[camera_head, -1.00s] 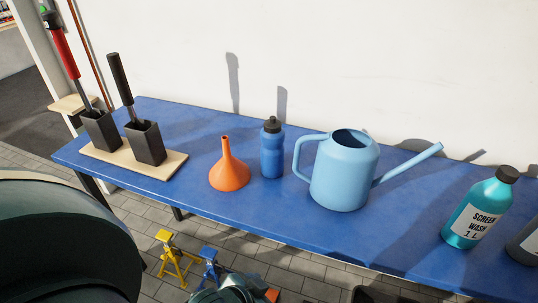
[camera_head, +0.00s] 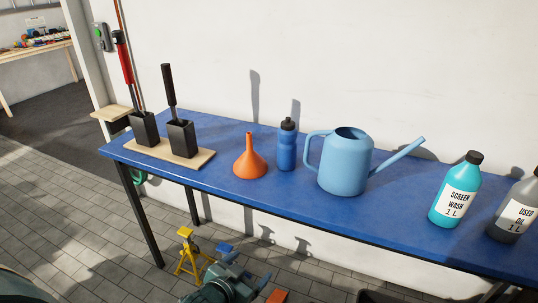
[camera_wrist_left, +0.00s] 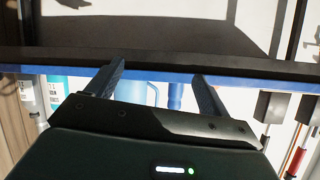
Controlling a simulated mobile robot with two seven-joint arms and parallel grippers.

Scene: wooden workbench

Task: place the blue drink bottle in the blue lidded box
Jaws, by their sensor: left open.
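The blue drink bottle (camera_head: 287,148) stands upright on the blue bench top, between the orange funnel and the light blue watering can. My left gripper (camera_head: 247,271) is low in front of the bench, open and empty, well apart from the bottle. In the left wrist view, which looks upside down, its two open fingers (camera_wrist_left: 160,84) point toward the bench edge. A blue strip of the bottle (camera_wrist_left: 175,96) shows between them. The blue lidded box is in neither view. My right gripper is not in view.
Close to the bottle are the orange funnel (camera_head: 250,161) and watering can (camera_head: 345,165). Two black tool holders stand on a wooden board (camera_head: 160,153) at left. Screen wash (camera_head: 455,192) and used oil (camera_head: 514,211) bottles stand at right. A yellow stand (camera_head: 188,250) is on the floor.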

